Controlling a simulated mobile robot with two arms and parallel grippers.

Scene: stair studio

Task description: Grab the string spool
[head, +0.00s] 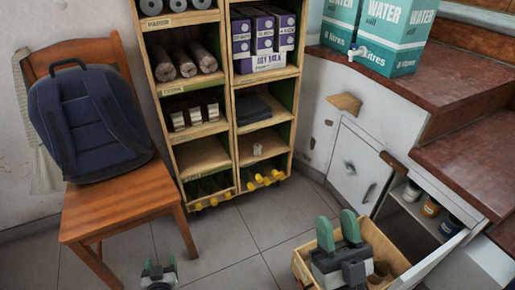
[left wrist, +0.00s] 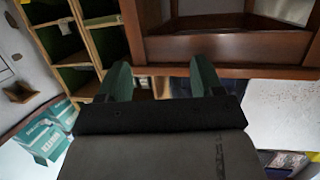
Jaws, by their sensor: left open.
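A small pale spool (head: 257,150) stands in a lower right compartment of the wooden shelf; it looks like the string spool, though its details are too small to tell. My left gripper (head: 159,264) is low at the bottom of the head view, in front of the shelf and well apart from the spool. Its two green fingers are spread and empty in the left wrist view (left wrist: 160,80). My right gripper (head: 338,232) is over the wooden crate at the lower right, its fingers apart with nothing between them. I cannot make out the spool in the left wrist view.
The shelf (head: 232,133) holds rolls, cartons and bottles. A wooden chair (head: 125,204) with a blue backpack (head: 85,120) stands left. A crate (head: 301,262) and an open cabinet door (head: 432,262) crowd the right. Grey floor (head: 232,240) is clear between.

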